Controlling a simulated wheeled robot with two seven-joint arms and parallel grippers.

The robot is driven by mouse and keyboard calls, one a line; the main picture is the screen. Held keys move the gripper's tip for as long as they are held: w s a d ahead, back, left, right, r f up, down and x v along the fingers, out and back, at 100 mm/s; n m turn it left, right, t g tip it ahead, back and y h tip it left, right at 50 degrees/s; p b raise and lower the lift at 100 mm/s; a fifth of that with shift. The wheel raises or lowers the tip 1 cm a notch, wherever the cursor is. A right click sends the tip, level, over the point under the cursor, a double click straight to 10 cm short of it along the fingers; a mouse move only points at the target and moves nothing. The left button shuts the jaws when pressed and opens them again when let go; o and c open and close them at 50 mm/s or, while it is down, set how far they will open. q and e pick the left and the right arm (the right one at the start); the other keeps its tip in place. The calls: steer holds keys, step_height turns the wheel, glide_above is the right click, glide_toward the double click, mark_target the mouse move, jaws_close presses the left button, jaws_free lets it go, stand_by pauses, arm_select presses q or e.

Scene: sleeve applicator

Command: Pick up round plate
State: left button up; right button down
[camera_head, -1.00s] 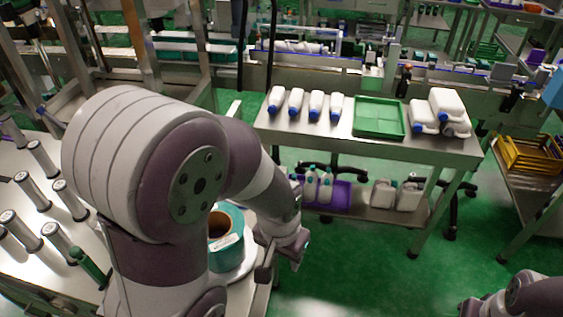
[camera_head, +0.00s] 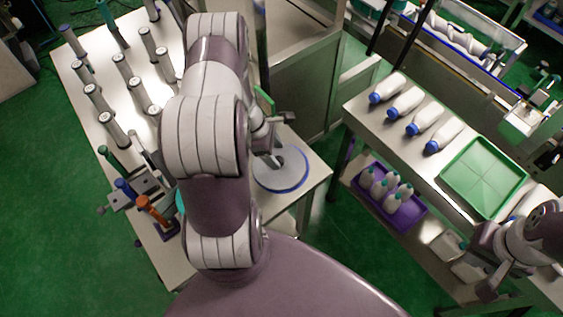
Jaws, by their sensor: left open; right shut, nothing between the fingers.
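The round plate (camera_head: 292,176) is a flat grey disc with a blue rim, lying on the corner of the steel table (camera_head: 318,172). My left gripper (camera_head: 274,158) is open, above the far left part of the plate. Whether its fingers touch the plate I cannot tell. My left arm hides some of the table left of the plate. My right gripper (camera_head: 490,290) is shut and empty at the lower right, in front of the other bench and away from the plate.
Several upright metal rollers (camera_head: 112,130) stand on the table's left part. Hand tools with an orange handle (camera_head: 147,206) stand near its front edge. The bench at right holds white bottles (camera_head: 405,103) and a green tray (camera_head: 484,178); a purple crate (camera_head: 402,215) is below.

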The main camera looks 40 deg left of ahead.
mark_target(278, 159)
arm_select(q)
steer(key=f, duration=0.3)
steer(key=shift+s+d, duration=0.25)
steer(key=shift+s, duration=0.1)
steer(key=shift+w+d, duration=0.15)
steer(key=shift+w, duration=0.2)
steer(key=c, duration=1)
jaws_close()
steer(key=shift+r, duration=0.1)
